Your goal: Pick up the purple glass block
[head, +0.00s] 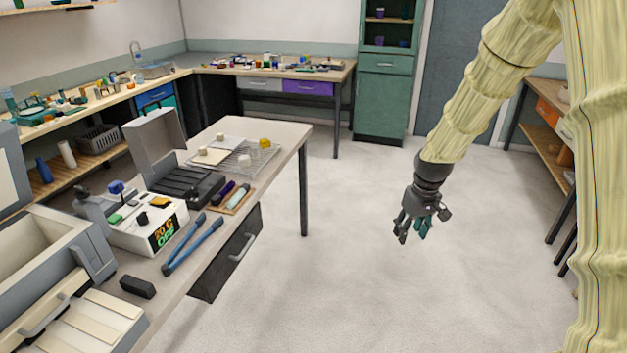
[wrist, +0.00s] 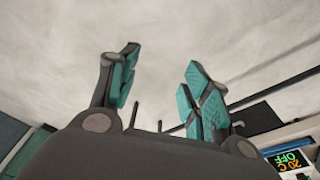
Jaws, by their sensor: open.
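A small dark purple piece (head: 223,189), which looks like the purple glass block, lies on the bench beside a pale teal rod (head: 238,196). It is small in the head view, so its exact shape is hard to tell. My gripper (head: 413,236) hangs over open floor, well to the right of the bench and pointing down. In the wrist view my gripper (wrist: 160,78) has its teal-padded fingers apart with nothing between them. The purple piece cannot be made out in the wrist view.
The near bench (head: 285,160) holds a wire rack (head: 245,160), a black slotted block (head: 185,187), a heater reading "20 C OFF" (head: 145,225), blue-handled tongs (head: 192,243) and a dark block (head: 137,287). A drawer (head: 230,258) hangs below its edge. The floor (head: 360,270) around my gripper is clear.

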